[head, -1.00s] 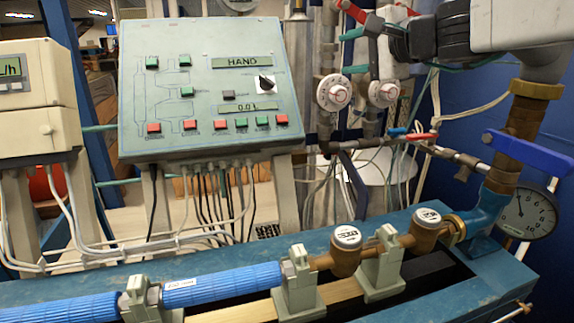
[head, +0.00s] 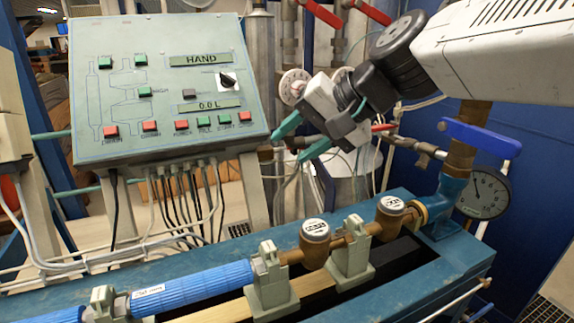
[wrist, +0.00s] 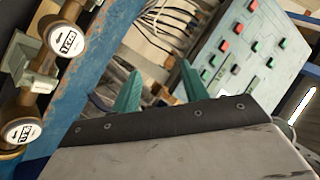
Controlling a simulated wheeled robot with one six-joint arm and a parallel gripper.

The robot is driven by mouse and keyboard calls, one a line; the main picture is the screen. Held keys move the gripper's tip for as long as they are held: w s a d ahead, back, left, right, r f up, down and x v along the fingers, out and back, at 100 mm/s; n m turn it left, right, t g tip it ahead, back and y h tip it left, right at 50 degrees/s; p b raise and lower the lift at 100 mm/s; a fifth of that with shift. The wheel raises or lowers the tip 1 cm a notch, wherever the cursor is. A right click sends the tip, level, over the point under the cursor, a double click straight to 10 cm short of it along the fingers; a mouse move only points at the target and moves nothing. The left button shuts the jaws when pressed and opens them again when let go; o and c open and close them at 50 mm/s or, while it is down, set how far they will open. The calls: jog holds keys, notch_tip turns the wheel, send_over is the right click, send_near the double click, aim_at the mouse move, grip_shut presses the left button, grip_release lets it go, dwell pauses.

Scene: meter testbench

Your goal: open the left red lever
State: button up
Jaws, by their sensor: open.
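Two red levers show at the top edge of the head view. The left red lever (head: 322,14) slants on a vertical pipe, and the right red lever (head: 372,12) is partly cut off by the frame. My gripper (head: 288,149) is open and empty, with its green fingers pointing down and left. It is well below the left red lever, in front of the pipes and right of the control panel. In the wrist view my gripper (wrist: 160,68) shows both green fingers apart with nothing between them. No red lever shows in the wrist view.
The control panel (head: 150,85) stands left of my gripper, with cables hanging below it. White round dials (head: 294,86) sit behind my gripper. A small red handle (head: 383,127), a blue lever (head: 492,137) and a pressure gauge (head: 484,193) are right. Brass meters (head: 314,240) sit on the bench below.

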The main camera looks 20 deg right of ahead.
jog(key=shift+n+g+h, duration=0.4)
jog(key=shift+n+g, duration=0.4)
jog(key=s+f, duration=0.3)
jog(key=shift+s+f, duration=0.15)
jog(key=shift+s, duration=0.1)
